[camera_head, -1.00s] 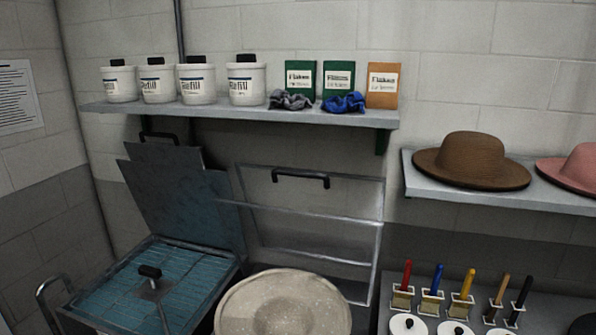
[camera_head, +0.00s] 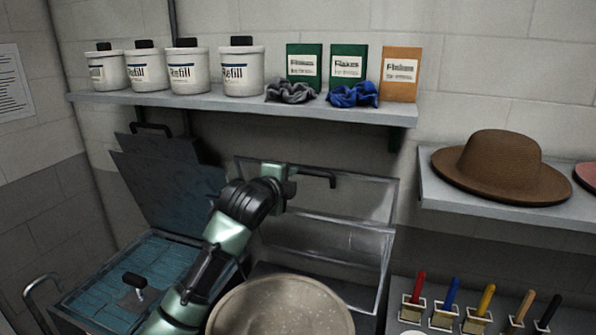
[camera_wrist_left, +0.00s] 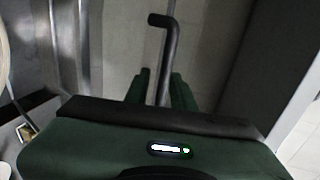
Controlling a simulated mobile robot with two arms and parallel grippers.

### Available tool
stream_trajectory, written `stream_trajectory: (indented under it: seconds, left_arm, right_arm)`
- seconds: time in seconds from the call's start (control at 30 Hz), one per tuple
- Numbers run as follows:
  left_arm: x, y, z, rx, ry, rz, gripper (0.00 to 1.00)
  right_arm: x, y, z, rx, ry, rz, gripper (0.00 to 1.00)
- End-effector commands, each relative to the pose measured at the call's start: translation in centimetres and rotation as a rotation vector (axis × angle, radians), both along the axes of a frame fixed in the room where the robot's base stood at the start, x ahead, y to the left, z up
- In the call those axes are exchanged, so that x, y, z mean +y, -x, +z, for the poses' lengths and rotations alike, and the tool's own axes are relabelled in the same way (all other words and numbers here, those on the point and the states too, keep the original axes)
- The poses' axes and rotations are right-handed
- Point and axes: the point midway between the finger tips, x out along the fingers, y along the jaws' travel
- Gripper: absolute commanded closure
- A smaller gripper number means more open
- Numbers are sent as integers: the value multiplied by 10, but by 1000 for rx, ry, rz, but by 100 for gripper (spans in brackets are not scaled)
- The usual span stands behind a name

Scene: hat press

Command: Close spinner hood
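The spinner hood (camera_head: 345,205) is a clear, framed lid, raised and leaning back toward the wall. Its black bar handle (camera_head: 322,174) is along the upper edge; the handle also shows in the left wrist view (camera_wrist_left: 168,45). The round, speckled spinner bowl (camera_head: 285,308) is below and in front of the hood. My left gripper (camera_head: 287,178) is at the left part of the handle. In the left wrist view the two green fingers (camera_wrist_left: 160,88) are close together on either side of the handle and look shut on it. My right gripper is not in view.
A blue-topped press (camera_head: 120,275) with a raised dark lid (camera_head: 165,185) is left of the bowl. A shelf (camera_head: 190,101) with tubs and packets is above the hood. A brown hat (camera_head: 500,168) sits on a right shelf. Coloured-handled tools (camera_head: 450,295) stand at the lower right.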

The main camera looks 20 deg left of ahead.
Motion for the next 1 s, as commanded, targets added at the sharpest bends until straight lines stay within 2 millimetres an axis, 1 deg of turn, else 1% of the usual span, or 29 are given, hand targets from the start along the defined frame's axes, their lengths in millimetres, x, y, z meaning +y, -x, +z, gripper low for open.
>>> stream_trajectory:
  seconds: [0.03,0.1,0.2,0.33,0.5,0.77,0.83,0.87,1.0]
  left_arm:
    - [0,-8,2,2,2,0,76]
    - [-1,-18,-1,3,2,0,76]
    - [-1,-31,-5,3,3,1,76]
    - [-2,-43,-8,2,2,0,76]
    - [-2,-49,-12,2,2,0,76]
    - [-2,-50,-14,3,1,0,76]
    - [-2,-50,-14,3,1,0,93]
    - [-2,-50,-14,4,1,0,100]
    - [-2,-49,-16,8,1,0,100]
  right_arm:
    - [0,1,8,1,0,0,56]
    - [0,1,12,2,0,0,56]
    - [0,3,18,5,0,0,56]
    - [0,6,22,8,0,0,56]
    - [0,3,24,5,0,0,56]
    - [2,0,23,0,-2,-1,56]
    - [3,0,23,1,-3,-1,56]
    - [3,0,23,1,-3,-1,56]
    - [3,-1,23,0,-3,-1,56]
